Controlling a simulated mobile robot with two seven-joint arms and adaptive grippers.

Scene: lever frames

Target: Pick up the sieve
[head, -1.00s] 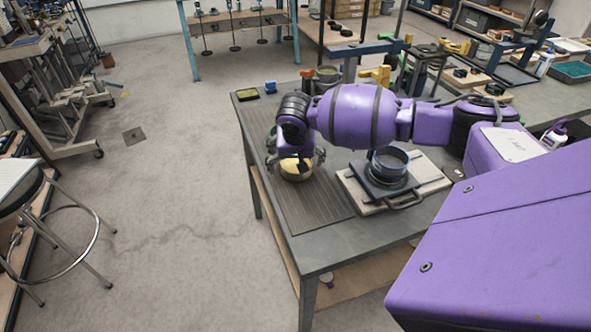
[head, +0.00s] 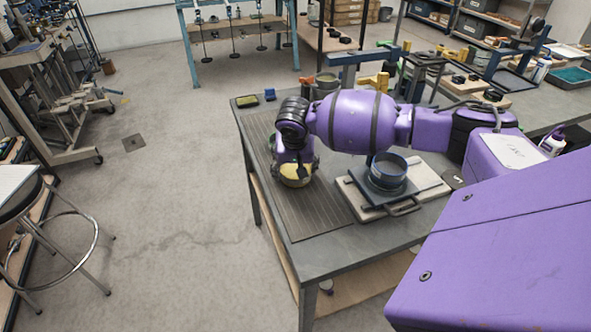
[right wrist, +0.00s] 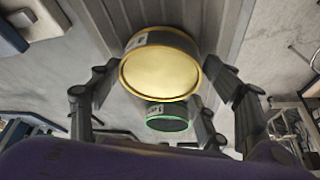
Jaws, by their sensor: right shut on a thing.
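The sieve, a round pan with a brass-yellow face and a pale label on its side, shows in the right wrist view (right wrist: 160,75) between my fingers. In the head view its yellow top (head: 296,177) shows below my right wrist, over the ribbed mat on the bench. My right gripper (head: 296,170) is shut on the sieve, with its fingers against opposite sides. Whether the sieve touches the mat is hard to tell. My left gripper is in neither view.
A green-rimmed round container (right wrist: 167,122) stands close to the sieve. A blue round pan (head: 388,168) sits on a dark plate with a handle, right of my gripper. The ribbed mat (head: 310,215) is bare toward the bench's front edge. Yellow and blue small items (head: 247,101) lie at the back.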

